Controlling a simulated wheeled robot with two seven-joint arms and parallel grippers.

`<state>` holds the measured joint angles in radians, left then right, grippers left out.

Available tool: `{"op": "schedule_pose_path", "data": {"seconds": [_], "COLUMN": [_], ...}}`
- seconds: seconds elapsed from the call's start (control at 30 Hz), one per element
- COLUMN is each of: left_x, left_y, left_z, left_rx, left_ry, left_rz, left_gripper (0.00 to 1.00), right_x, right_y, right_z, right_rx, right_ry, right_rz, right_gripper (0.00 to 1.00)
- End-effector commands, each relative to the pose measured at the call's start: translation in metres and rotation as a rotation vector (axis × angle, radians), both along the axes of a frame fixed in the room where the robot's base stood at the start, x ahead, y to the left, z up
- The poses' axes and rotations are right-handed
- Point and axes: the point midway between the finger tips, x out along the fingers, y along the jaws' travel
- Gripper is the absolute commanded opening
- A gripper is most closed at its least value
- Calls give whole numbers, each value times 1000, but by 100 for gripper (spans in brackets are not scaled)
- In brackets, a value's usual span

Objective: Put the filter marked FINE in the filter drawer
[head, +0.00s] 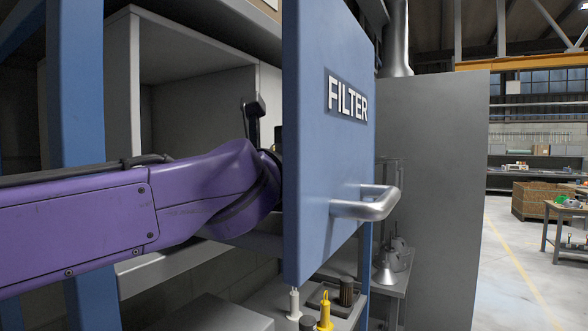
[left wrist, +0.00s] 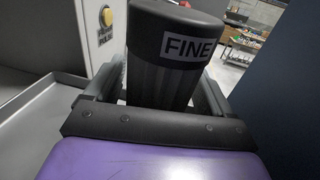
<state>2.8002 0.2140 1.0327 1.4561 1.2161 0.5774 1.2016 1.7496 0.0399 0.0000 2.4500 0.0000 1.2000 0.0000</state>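The filter marked FINE (left wrist: 182,60), a dark ribbed cylinder with a wide cap and a white-lettered label, fills the middle of the left wrist view. My left gripper (left wrist: 165,88) has one finger on each side of it and appears shut on it. In the head view my purple left arm reaches in from the left behind a blue panel marked FILTER (head: 330,160), which has a grey bar handle (head: 368,205). This panel stands out as the front of the filter drawer. It hides the gripper and filter in the head view. My right gripper is not in view.
A grey open cabinet (head: 195,48) is behind my arm, with a blue post (head: 78,85) at left. A lower shelf holds a yellow fitting (head: 325,312) and a dark-capped item (head: 346,290). The left wrist view shows a yellow button (left wrist: 106,16) and a grey ledge (left wrist: 40,115).

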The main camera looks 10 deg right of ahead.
Motion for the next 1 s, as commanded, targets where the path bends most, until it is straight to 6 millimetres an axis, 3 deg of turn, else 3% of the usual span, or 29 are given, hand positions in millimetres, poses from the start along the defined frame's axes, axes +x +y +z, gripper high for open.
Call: {"op": "schedule_pose_path", "data": {"seconds": [0.37, 0.7, 1.0], "left_x": [-2, -59, -68], "left_y": [3, 31, 35], "left_z": [4, 0, 3], "left_rx": [-1, -1, 1], "left_ry": [-2, -3, 0], "left_rz": [3, 2, 2], "left_gripper": [94, 94, 94], "right_x": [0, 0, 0], "right_y": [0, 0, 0], "right_z": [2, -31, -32], "right_rx": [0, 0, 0], "right_ry": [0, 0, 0], "right_rz": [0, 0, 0], "right_gripper": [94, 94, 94]}}
